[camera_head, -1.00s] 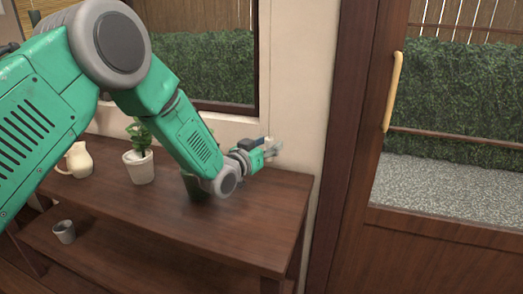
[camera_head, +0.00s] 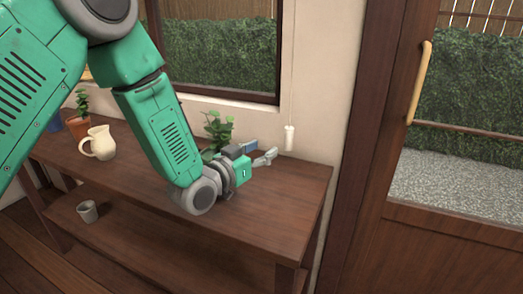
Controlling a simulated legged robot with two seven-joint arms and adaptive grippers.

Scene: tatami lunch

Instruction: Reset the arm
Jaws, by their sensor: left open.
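My left arm, green and grey, comes in from the upper left and reaches down over the wooden shelf table (camera_head: 263,220). My left gripper (camera_head: 266,153) is open and empty, a little above the table's back right part. Its fingers point right, close to a white cord handle (camera_head: 289,138) that hangs in front of the wall. I cannot tell whether they touch it. My right gripper is not in view.
A green plant (camera_head: 218,130) stands behind my forearm, its pot mostly hidden. A cream jug (camera_head: 100,143) and a potted plant (camera_head: 78,124) stand at the table's left. A grey cup (camera_head: 87,211) is on the lower shelf. A door with a handle (camera_head: 419,83) is at right.

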